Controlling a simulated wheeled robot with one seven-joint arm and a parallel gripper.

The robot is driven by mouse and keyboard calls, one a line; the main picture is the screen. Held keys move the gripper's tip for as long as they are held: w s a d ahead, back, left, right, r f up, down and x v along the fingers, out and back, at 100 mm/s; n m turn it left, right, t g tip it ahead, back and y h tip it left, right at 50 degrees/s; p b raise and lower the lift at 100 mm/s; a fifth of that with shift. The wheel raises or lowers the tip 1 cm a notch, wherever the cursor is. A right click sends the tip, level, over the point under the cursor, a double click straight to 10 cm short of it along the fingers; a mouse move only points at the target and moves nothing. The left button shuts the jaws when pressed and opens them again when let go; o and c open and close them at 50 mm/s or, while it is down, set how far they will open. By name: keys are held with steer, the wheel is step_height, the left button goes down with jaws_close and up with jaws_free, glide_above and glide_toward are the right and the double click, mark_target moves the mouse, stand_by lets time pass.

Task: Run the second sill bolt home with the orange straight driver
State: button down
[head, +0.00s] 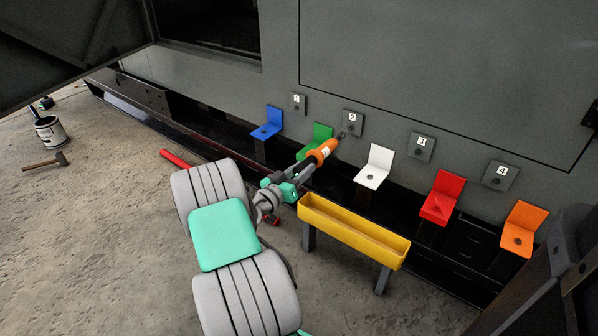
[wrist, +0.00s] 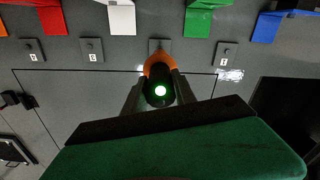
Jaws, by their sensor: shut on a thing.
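My gripper (head: 302,170) is shut on the orange straight driver (head: 324,151), which points up and right at the grey wall.
Plates 1 (head: 298,103), 3 (head: 421,147) and 4 (head: 499,176) flank it. Blue (head: 267,122), green (head: 320,133), white (head: 376,167), red (head: 442,198) and orange (head: 525,228) brackets stand below. A yellow trough (head: 352,237) stands right of my arm.

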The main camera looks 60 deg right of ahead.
mark_target(311, 160)
steer(key=shift+s+d+r, duration=0.1)
steer(key=shift+s+d, duration=0.05)
steer(key=shift+d, duration=1)
steer(key=shift+s+d+r, duration=0.1)
steer(key=shift+s+d, duration=0.05)
steer(key=shift+d, duration=0.95)
steer(key=shift+a+r+b, duration=0.1)
steer(key=shift+r+b, duration=0.05)
steer(key=shift+b, duration=0.3)
steer(key=shift+s+d+b, duration=0.15)
steer(key=shift+d+b, duration=0.8)
steer(key=shift+d, duration=0.15)
stand_by(2.2)
steer(key=shift+a, duration=0.1)
stand_by(0.7)
steer(key=shift+a+b, duration=0.4)
steer(key=shift+a, duration=0.3)
steer(key=shift+w+a+b, duration=0.2)
steer(key=shift+w+a, duration=0.05)
steer(key=shift+a, duration=0.9)
steer(key=shift+w+a+b, duration=0.2)
steer(key=shift+a, duration=0.95)
